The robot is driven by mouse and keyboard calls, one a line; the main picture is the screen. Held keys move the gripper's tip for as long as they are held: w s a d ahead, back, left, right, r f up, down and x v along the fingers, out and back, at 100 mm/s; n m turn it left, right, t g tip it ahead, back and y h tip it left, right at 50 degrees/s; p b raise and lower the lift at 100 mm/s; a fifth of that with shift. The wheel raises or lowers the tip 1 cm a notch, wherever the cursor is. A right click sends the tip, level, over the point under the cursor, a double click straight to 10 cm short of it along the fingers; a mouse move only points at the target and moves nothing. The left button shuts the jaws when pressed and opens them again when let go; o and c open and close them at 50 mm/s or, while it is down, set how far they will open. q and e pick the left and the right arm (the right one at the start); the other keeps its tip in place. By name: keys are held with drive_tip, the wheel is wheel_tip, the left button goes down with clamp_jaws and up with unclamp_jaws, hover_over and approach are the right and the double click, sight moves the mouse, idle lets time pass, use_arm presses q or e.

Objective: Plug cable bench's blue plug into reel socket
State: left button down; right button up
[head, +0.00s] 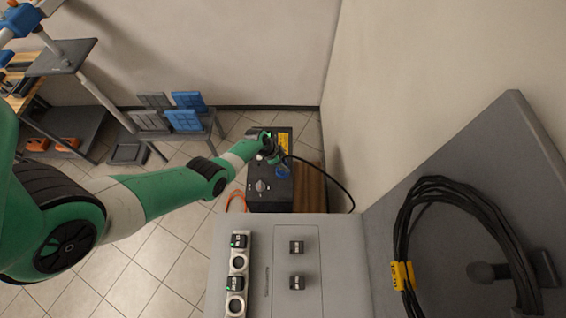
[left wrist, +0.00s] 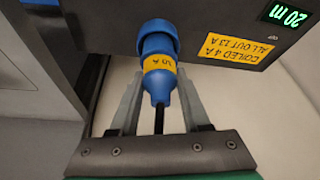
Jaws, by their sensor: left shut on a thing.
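The blue plug (left wrist: 158,48) has a yellow band and a black cable leaving its rear. My left gripper (left wrist: 160,95) is shut on it, one finger on each side. In the head view that gripper (head: 273,156) is over the dark cable reel (head: 262,197). In the left wrist view the plug's front end is against the dark reel face (left wrist: 205,22), which has a yellow label. I cannot tell whether plug and reel touch; the socket is hidden there. My right gripper is not in view.
A grey bench panel (head: 340,265) with sockets and switches is in front. A coiled black cable (head: 405,235) hangs on the grey board at right. A wall is just right of the reel. A rack with grey and blue panels (head: 183,120) stands left; tiled floor is open between.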

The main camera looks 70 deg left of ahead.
use_arm(q)
drive_tip(key=shift+f+b, duration=0.8)
drive_tip(key=shift+f, duration=0.05)
unclamp_jaws()
idle(0.5)
wheel_tip(320, 180, up, 9)
drive_tip(key=p, duration=0.9)
drive_tip(key=shift+r, duration=0.1)
idle(0.5)
